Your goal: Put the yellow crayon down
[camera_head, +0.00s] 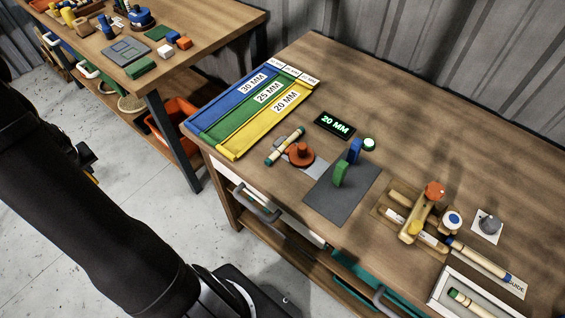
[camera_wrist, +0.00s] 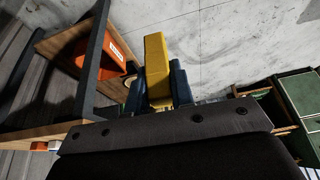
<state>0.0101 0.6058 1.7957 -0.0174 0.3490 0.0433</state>
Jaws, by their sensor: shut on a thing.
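The yellow crayon (camera_wrist: 155,58) shows in the wrist view as a thick, blocky yellow bar. My gripper (camera_wrist: 158,90) is shut on it, with a dark blue finger on each side. The crayon sticks out past the fingertips, over grey concrete floor. In the head view my black arm crosses the left side, beside the workbench and not over it. A small yellow bit (camera_head: 93,178) shows at the arm's edge there; most of my gripper is hidden behind the arm.
The workbench (camera_head: 400,135) holds blue, green and yellow strips (camera_head: 225,138), a lit 20 MM display (camera_head: 334,126), a grey plate (camera_head: 330,207) and a wooden jig (camera_head: 420,215). Another table (camera_head: 190,22) with small blocks stands at the upper left, an orange bin (camera_head: 175,130) beneath. The workbench's back is clear.

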